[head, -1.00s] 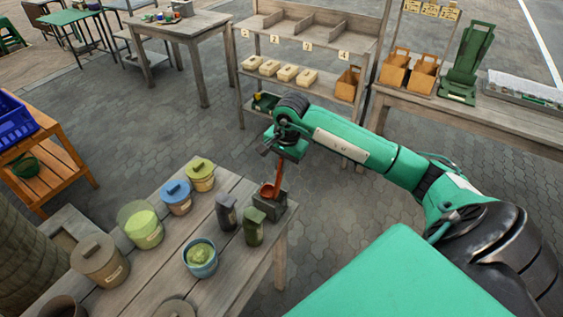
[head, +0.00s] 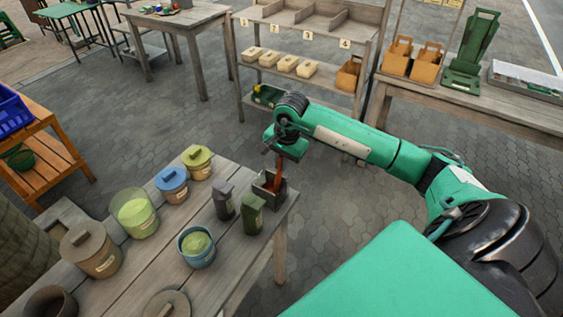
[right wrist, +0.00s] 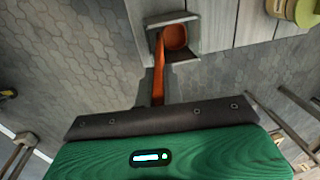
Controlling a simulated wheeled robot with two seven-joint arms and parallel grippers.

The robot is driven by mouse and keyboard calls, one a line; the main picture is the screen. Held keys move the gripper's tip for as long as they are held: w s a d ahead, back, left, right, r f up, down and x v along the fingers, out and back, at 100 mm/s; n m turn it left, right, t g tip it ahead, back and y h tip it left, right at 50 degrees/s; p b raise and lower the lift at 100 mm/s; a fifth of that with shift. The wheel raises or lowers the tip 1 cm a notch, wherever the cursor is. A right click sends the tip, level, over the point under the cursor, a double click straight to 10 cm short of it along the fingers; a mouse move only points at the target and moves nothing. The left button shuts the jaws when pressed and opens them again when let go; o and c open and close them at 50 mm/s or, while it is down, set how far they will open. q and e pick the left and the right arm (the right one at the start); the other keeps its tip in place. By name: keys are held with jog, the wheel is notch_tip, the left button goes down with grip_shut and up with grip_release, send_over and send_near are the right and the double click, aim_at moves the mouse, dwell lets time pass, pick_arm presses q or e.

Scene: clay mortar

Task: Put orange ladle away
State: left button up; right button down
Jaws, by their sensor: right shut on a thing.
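The orange ladle (head: 278,172) hangs bowl-down from my right gripper (head: 279,153), which is shut on its handle. The ladle's lower end is inside a small grey open box (head: 262,190) at the table's right corner. In the right wrist view, the ladle's bowl (right wrist: 175,38) shows between the walls of the grey box (right wrist: 190,19). The handle runs back to the dark jaw edge of my right gripper (right wrist: 157,108). Whether the bowl touches the box floor I cannot tell. My left gripper is not in view.
On the wooden table (head: 150,262), two dark canisters (head: 253,214) stand close beside the box. A blue pot with green contents (head: 197,247) and several lidded pots stand further left. A shelf (head: 300,84) and a bench (head: 480,105) stand behind. Paving is open right of the table.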

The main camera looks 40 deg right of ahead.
jog(key=c, duration=1.5)
grip_release()
jog(key=shift+o, duration=0.2)
notch_tip(320, 180, up, 14)
jog(key=s+b, duration=0.1)
jog(key=b, duration=0.1)
jog(key=shift+s+d+f+b, duration=0.15)
jog(key=shift+s+d+b, duration=0.2)
jog(key=shift+s, duration=0.05)
